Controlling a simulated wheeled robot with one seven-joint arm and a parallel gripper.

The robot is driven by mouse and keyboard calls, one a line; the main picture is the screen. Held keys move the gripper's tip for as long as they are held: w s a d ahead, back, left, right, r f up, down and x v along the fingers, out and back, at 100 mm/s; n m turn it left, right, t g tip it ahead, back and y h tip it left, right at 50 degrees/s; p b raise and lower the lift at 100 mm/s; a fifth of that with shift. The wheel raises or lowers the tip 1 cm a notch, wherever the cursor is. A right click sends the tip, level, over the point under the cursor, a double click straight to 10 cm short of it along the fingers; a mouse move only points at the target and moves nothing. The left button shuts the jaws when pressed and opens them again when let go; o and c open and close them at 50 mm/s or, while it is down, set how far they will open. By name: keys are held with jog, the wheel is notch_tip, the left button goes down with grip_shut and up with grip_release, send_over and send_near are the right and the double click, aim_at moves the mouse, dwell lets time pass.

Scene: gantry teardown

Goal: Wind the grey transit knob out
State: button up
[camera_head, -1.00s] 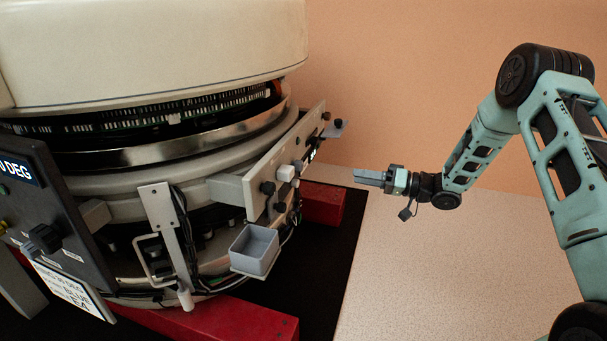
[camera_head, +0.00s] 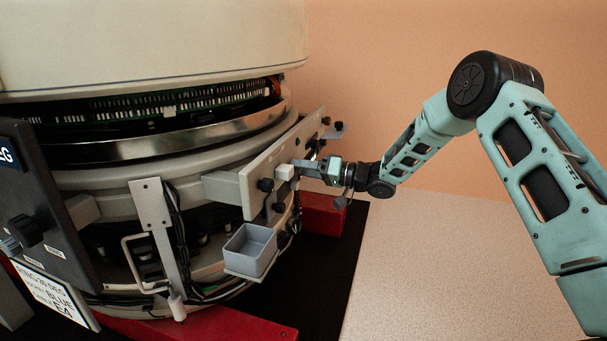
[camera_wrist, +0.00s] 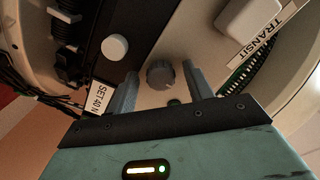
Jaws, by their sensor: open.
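The grey transit knob (camera_wrist: 160,74) is a ribbed round knob on a pale panel, seen in the wrist view. My gripper (camera_wrist: 159,79) is open, with one finger on each side of the knob and a gap on both sides. I cannot tell how deep the knob sits between the fingers. In the head view my gripper (camera_head: 300,167) is at the panel (camera_head: 252,187), just right of a white block (camera_head: 285,172). The knob is hidden there behind the fingers.
The wrist view shows a TRANSIT label (camera_wrist: 254,45), a white round button (camera_wrist: 115,47) and a "SET 40 N" label (camera_wrist: 100,98). Black knobs (camera_head: 265,185) sit on the panel. A grey bin (camera_head: 236,251) hangs below. A dark panel (camera_head: 45,200) stands left. Floor at right is clear.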

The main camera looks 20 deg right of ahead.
jog(key=shift+w+a, duration=0.1)
jog(key=shift+a, duration=0.05)
jog(key=shift+c, duration=0.3)
jog(key=c, duration=0.9)
